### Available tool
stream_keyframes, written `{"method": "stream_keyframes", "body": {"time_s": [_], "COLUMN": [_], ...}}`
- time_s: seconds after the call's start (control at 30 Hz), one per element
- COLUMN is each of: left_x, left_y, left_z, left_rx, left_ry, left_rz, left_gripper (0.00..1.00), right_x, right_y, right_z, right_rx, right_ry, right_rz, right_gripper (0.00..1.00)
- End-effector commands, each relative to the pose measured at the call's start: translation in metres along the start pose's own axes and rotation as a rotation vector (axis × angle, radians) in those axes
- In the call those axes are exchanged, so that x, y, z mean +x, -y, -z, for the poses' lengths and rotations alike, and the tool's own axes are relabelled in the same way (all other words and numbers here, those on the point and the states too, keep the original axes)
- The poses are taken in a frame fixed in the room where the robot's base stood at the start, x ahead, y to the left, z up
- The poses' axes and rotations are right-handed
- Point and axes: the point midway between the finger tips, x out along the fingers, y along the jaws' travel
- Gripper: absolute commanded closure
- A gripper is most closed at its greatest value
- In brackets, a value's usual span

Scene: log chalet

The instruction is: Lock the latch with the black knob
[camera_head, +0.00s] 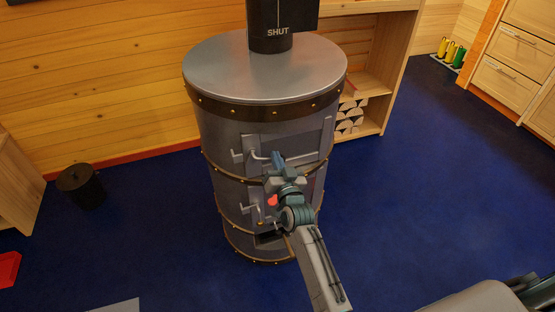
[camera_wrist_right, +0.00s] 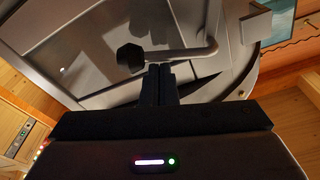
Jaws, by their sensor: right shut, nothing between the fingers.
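The grey metal stove (camera_head: 225,140) stands in the middle of the head view. Its upper door carries a bent metal latch (camera_head: 258,155), which also shows in the right wrist view (camera_wrist_right: 185,54). The latch's black knob (camera_wrist_right: 130,59) is at the left end of its bar in the wrist view; in the head view the knob is hidden behind my gripper. My right gripper (camera_head: 278,157) is at the upper door, just right of the latch bar. Its closed fingers (camera_wrist_right: 158,80) are empty, close to the knob and bar; I cannot tell whether they touch. My left gripper is out of view.
A second latch (camera_head: 246,211) sits on the lower door. A stove pipe marked SHUT (camera_head: 277,32) rises from the top. A wooden shelf with logs (camera_head: 372,100) stands behind right. A black bin (camera_head: 80,186) is at left. Blue floor is clear to the right.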

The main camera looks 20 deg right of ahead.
Motion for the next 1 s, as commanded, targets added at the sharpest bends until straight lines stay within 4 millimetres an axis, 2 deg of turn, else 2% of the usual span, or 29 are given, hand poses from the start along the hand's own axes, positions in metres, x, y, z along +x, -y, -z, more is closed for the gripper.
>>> {"method": "stream_keyframes", "body": {"time_s": [0.47,0.67,1.0], "left_x": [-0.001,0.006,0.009], "left_y": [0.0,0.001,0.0], "left_z": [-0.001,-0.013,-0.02], "left_rx": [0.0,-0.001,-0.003], "left_ry": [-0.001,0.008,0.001], "left_rz": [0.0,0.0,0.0], "left_gripper": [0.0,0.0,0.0], "right_x": [0.0,-0.001,-0.001], "right_y": [0.0,-0.001,-0.001], "right_z": [0.0,-0.003,-0.005], "right_rx": [0.009,0.049,0.096], "right_ry": [0.001,0.001,0.001], "right_rz": [-0.001,-0.007,-0.014], "right_gripper": [1.0,1.0,1.0]}}
